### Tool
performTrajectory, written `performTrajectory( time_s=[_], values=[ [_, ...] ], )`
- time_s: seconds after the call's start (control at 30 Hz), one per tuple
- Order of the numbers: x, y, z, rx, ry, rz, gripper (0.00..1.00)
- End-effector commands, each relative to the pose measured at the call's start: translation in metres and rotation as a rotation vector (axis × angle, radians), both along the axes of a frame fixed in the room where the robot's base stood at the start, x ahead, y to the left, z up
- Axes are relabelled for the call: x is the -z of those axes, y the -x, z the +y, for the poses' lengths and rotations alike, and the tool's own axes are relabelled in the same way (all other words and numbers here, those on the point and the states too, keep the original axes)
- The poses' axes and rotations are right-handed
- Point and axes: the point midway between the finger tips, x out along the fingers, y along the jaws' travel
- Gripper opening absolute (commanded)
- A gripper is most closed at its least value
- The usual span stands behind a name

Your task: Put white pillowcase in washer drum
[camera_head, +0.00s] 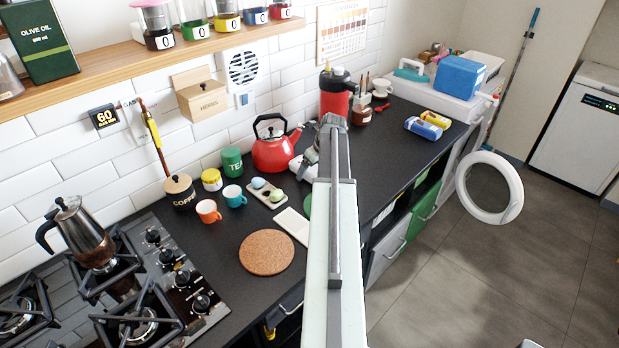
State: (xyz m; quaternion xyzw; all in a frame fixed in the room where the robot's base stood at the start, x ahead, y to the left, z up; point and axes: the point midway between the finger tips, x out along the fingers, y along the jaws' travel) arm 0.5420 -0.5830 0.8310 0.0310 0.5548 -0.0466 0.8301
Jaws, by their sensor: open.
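The washer (455,160) stands at the far right end of the counter. Its round white door (489,157) is swung open over the floor. The drum opening is turned away from this view and hidden. I cannot make out a white pillowcase anywhere. My arm rises through the middle of the picture. A small pale grey part of my gripper (304,164) shows left of the arm link, above the counter near the red kettle. The rest is hidden behind the link. It is open, and I see nothing held.
The dark counter (205,260) holds a red kettle (272,150), cups, jars, a cork mat (266,252) and a flat white item (292,226). A gas hob (140,300) is at lower left. A blue box (459,77) stands above the washer.

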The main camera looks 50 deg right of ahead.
Motion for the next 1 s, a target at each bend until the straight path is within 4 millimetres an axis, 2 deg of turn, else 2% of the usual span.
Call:
performTrajectory(
  time_s=[0.1,0.3,0.4,0.67,1.0],
  values=[
    [-0.002,0.000,0.000,0.000,0.000,0.000,0.91],
    [-0.002,0.000,0.000,0.000,0.000,0.000,0.35],
    [-0.002,0.000,0.000,0.000,0.000,0.000,0.11],
    [-0.006,-0.001,0.001,-0.002,0.000,0.000,0.11],
    [-0.045,-0.001,0.001,-0.001,-0.001,0.000,0.11]
  ],
)
